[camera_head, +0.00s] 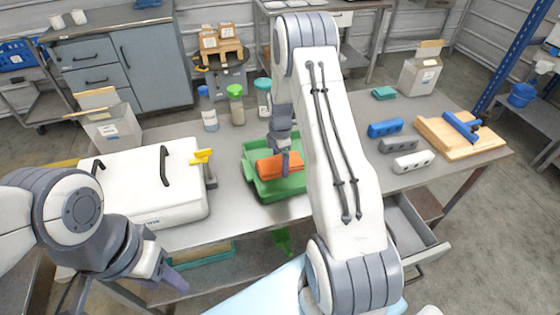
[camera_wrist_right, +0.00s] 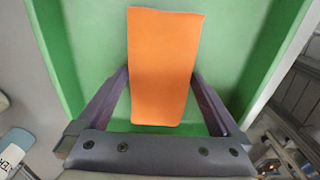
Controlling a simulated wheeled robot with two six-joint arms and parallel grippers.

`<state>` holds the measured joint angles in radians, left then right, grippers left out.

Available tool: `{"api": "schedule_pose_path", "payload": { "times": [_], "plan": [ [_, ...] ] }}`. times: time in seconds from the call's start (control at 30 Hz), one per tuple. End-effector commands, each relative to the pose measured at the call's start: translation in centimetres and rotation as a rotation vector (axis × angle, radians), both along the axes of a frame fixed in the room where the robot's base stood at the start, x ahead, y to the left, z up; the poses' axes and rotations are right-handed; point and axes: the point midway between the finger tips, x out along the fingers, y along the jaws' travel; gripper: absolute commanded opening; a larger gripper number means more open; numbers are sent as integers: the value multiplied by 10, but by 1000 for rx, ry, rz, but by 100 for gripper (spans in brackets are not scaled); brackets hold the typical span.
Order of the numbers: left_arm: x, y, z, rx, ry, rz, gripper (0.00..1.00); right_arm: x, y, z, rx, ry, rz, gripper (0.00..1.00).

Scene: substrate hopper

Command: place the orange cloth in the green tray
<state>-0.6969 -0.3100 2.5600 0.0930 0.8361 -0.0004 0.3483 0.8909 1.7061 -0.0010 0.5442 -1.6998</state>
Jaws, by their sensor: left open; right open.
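The orange cloth (camera_head: 279,165) lies inside the green tray (camera_head: 252,184) on the table. In the right wrist view, the cloth (camera_wrist_right: 162,65) rests on the floor of the green tray (camera_wrist_right: 85,60). My right gripper (camera_head: 284,160) is over the tray at the cloth. In the right wrist view its fingers (camera_wrist_right: 160,95) are spread, one on each side of the cloth. My left gripper (camera_head: 172,284) is in front of the table at the lower left, apart from the tray and empty. My right arm hides the tray's right side in the head view.
A white lidded box (camera_head: 140,180) with dark handles stands left of the tray. Bottles (camera_head: 236,105) stand behind it. Blue, grey and white blocks (camera_head: 385,128) and a wooden board (camera_head: 460,138) lie to the right. An open drawer (camera_head: 412,228) juts from the table's front.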

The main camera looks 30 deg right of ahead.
Motion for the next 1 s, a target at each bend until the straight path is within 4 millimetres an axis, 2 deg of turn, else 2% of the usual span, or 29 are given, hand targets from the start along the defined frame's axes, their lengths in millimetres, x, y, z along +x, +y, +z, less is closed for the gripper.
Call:
{"api": "schedule_pose_path", "payload": {
  "times": [0.17, 0.5, 0.63, 0.83, 0.93, 0.97, 1.0],
  "plan": [
    [0, 0, -5, 0, 0, 0, 50, 1, 0, 26, -2, -6, 0, 100],
    [0, 0, -12, 0, 0, 0, 50, 1, 0, 97, -2, -5, 0, 100],
    [0, 0, -13, 0, 0, 0, 50, 1, 0, 113, -1, -3, 0, 100],
    [0, 0, -14, 0, 0, 0, 50, 0, 1, 121, 0, -1, 0, 100],
    [0, 0, -13, 0, 0, 0, 50, 0, 17, 128, 1, -4, -12, 100],
    [0, 0, -13, 0, 0, 0, 50, -1, 27, 132, 2, -7, -23, 100],
    [0, 0, -13, 0, 0, 0, 50, -4, 47, 140, 4, -10, -44, 100]
  ]
}}
